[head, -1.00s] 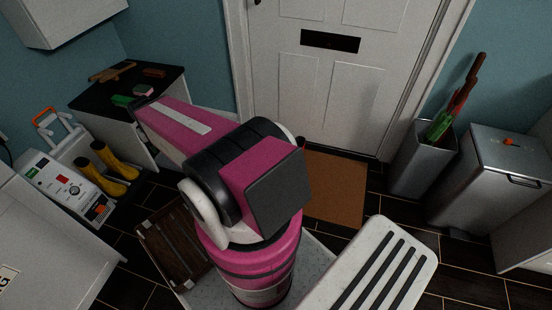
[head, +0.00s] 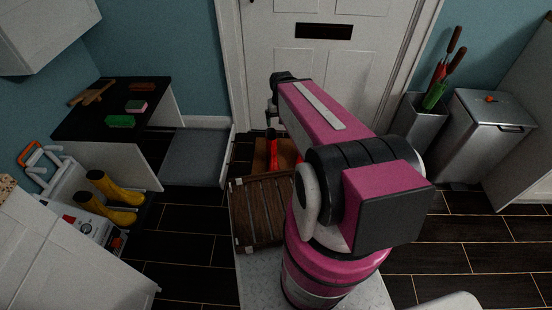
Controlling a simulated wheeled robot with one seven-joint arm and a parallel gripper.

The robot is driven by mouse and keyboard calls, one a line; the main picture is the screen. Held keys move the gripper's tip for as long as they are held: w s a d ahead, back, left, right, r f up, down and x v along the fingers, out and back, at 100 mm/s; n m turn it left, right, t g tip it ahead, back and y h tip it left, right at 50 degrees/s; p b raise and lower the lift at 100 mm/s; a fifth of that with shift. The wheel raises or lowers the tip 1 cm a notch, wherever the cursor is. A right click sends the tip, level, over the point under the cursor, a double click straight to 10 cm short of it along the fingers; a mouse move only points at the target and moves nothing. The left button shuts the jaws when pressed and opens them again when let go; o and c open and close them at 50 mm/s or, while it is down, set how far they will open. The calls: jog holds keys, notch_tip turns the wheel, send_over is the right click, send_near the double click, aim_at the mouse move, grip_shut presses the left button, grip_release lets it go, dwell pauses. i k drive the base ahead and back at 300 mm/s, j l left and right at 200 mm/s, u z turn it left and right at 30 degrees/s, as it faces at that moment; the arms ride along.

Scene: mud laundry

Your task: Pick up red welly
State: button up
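My gripper (head: 272,117) is at the far end of my pink arm, a small dark shape near the foot of the door. It appears close to the red object, but the gap between them is unclear. The fingers are too small and dark to tell whether they are open or shut.
A slatted wooden crate (head: 258,212) lies nearer than the doormat. Yellow wellies (head: 112,196) stand at left, beside a dark-topped bench (head: 95,125) with brushes. A grey umbrella bin (head: 415,125) and a metal bin (head: 483,135) stand at right. Dark floor (head: 185,230) is clear at left.

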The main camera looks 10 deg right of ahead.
aim_at(271, 136)
jog(key=k+j, duration=0.15)
jog(key=j, duration=0.2)
jog(key=k+j, duration=0.15)
jog(key=j, duration=0.2)
jog(key=k+j, duration=0.15)
jog(key=j, duration=0.2)
